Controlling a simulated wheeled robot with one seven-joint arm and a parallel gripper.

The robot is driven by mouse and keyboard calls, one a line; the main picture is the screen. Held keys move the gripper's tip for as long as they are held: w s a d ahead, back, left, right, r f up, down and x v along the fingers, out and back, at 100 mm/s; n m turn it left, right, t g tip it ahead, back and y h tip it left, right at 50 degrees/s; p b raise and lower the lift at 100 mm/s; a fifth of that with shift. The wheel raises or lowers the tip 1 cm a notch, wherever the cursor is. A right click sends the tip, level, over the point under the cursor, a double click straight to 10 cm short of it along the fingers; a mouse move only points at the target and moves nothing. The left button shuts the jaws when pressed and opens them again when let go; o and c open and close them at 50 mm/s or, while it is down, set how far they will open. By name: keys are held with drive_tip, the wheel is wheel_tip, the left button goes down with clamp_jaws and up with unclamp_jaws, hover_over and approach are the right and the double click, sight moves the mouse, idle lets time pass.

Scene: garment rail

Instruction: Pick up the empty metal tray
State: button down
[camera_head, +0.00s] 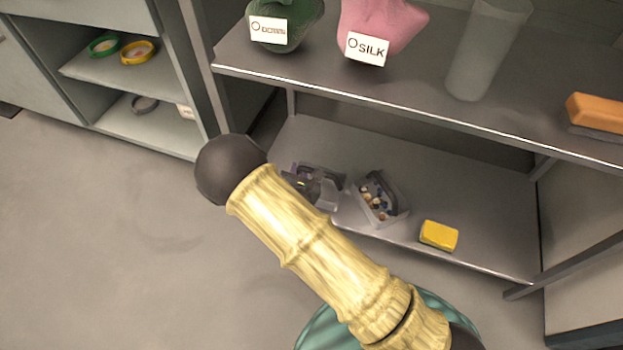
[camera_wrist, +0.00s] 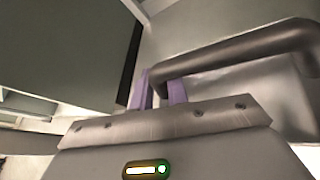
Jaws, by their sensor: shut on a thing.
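The empty metal tray (camera_head: 329,197) is on the lower shelf, left of a similar tray with small things in it, and is partly hidden by my arm. In the wrist view its dark bar handle (camera_wrist: 245,50) runs from the purple fingers to the upper right, with the grey metal tray wall (camera_wrist: 260,88) beneath. My gripper (camera_head: 308,180) is at the tray's left end in the head view. In the wrist view my gripper (camera_wrist: 160,88) is shut on the handle's near end. I cannot tell whether the tray touches the shelf.
The second tray (camera_head: 382,205), holding several small coloured things, stands close on the right. A yellow block (camera_head: 438,235) lies further right on the lower shelf (camera_head: 490,235). The upper shelf (camera_head: 430,105) overhangs with green and pink bags, a clear cylinder and an orange brush. Open floor lies left.

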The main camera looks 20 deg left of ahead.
drive_tip(key=shift+r, duration=0.1)
wheel_tip(320, 180, up, 10)
drive_tip(key=p, duration=0.7)
